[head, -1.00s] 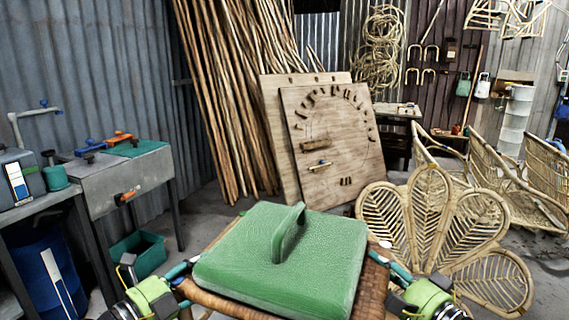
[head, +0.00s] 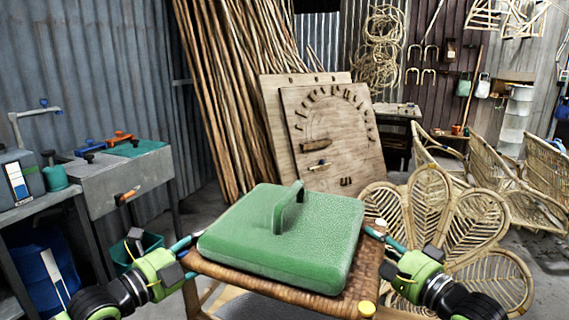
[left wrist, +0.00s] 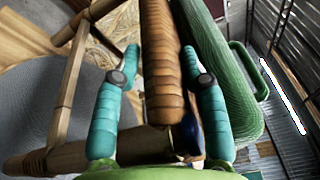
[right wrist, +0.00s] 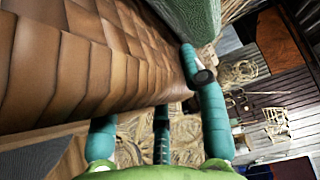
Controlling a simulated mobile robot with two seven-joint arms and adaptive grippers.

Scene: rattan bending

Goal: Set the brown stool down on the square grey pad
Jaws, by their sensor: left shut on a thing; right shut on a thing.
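The brown stool (head: 330,296) has a woven seat and hangs level between my two arms at the bottom of the head view. My left gripper (head: 187,243) is shut on its left edge; in the left wrist view the teal fingers (left wrist: 160,65) stand either side of the wrapped brown rail (left wrist: 160,60). My right gripper (head: 374,233) is shut on its right edge; the right wrist view shows the woven seat (right wrist: 90,60) beside its fingers. A grey surface (head: 245,306), probably the pad, shows below the stool; its outline is mostly hidden. The stool's feet are out of sight.
A green cushion (head: 290,245) with an upright handle lies on the seat. A grey workbench (head: 120,175) stands left. A leaf-shaped rattan panel (head: 470,230) stands close on the right, with rattan chair frames (head: 510,180) behind. A wooden board (head: 330,140) leans at the back.

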